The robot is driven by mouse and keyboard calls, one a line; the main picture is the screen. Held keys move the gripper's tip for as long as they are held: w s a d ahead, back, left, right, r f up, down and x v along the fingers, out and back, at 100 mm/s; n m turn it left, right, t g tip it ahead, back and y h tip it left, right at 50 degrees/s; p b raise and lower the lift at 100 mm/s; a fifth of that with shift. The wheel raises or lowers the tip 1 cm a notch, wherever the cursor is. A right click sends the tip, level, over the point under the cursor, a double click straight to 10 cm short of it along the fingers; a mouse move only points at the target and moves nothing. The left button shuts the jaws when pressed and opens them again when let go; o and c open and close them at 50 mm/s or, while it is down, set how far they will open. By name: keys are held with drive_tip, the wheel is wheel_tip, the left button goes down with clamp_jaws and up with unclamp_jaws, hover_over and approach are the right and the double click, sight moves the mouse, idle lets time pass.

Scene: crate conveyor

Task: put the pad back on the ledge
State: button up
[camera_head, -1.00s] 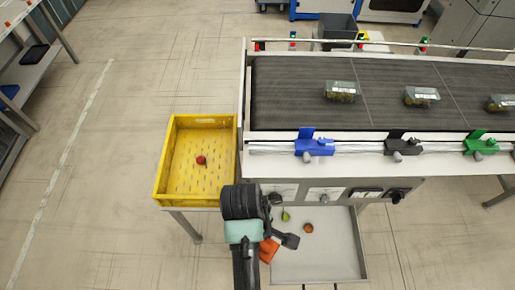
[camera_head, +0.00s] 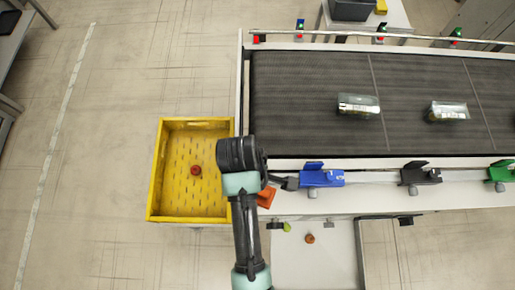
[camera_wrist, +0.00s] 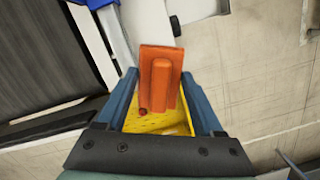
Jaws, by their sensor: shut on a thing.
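My gripper (camera_wrist: 158,78) is shut on the orange pad (camera_wrist: 160,62), which stands out between the two blue-grey fingers in the wrist view. In the head view the pad (camera_head: 266,197) shows beside my wrist, partly hidden by it, near the left end of the conveyor's front. The white ledge (camera_head: 380,178) runs along the conveyor's front edge. The pad appears close to the ledge's left end; I cannot tell whether they touch.
Blue (camera_head: 322,177), black (camera_head: 420,175) and green (camera_head: 500,173) devices sit along the ledge. A yellow crate (camera_head: 153,185) with a red item (camera_head: 195,170) stands left. Clear packs (camera_head: 358,105) lie on the belt. A tray (camera_head: 335,265) below holds small items.

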drive_tip(key=f, duration=0.4)
drive_tip(key=shift+s+f, duration=0.15)
drive_tip(key=shift+s, duration=0.2)
drive_tip(key=shift+w+f+p, duration=0.15)
drive_tip(key=shift+f+p, duration=0.15)
drive_tip(key=shift+f, duration=2.25)
drive_tip(key=shift+f, duration=0.15)
drive_tip(key=o, duration=0.9)
